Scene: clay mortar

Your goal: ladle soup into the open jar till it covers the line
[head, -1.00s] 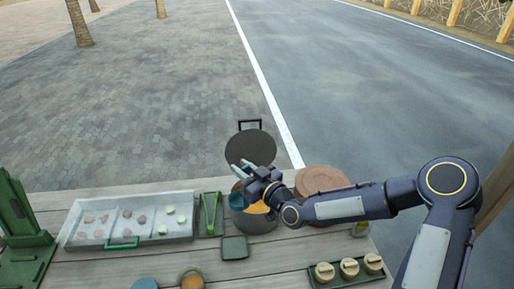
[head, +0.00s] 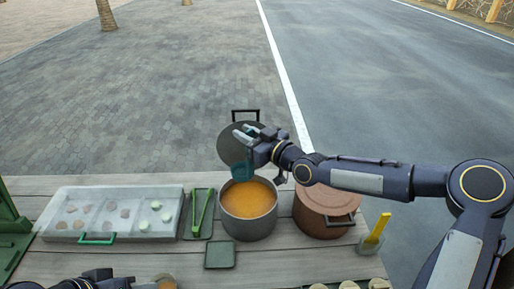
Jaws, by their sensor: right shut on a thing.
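My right gripper (head: 246,134) is shut on a teal ladle (head: 241,171), whose lower part hangs at the back rim of the grey pot (head: 248,229). Orange soup (head: 249,198) fills much of the pot. At the bottom edge a round vessel (head: 165,282) with an orange-brown top is partly cut off; it may be the open jar, and no line shows on it. My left gripper (head: 112,276) is at the bottom left beside this vessel, partly out of frame. Its jaws are not clear.
A dark round lid (head: 232,148) stands behind the pot. A brown lidded pot (head: 325,212) is right of it, then a yellow-handled tool in a holder (head: 373,240). Left are green tongs (head: 202,210) and a clear-lidded tray (head: 68,227). A green square mat (head: 220,255) lies in front.

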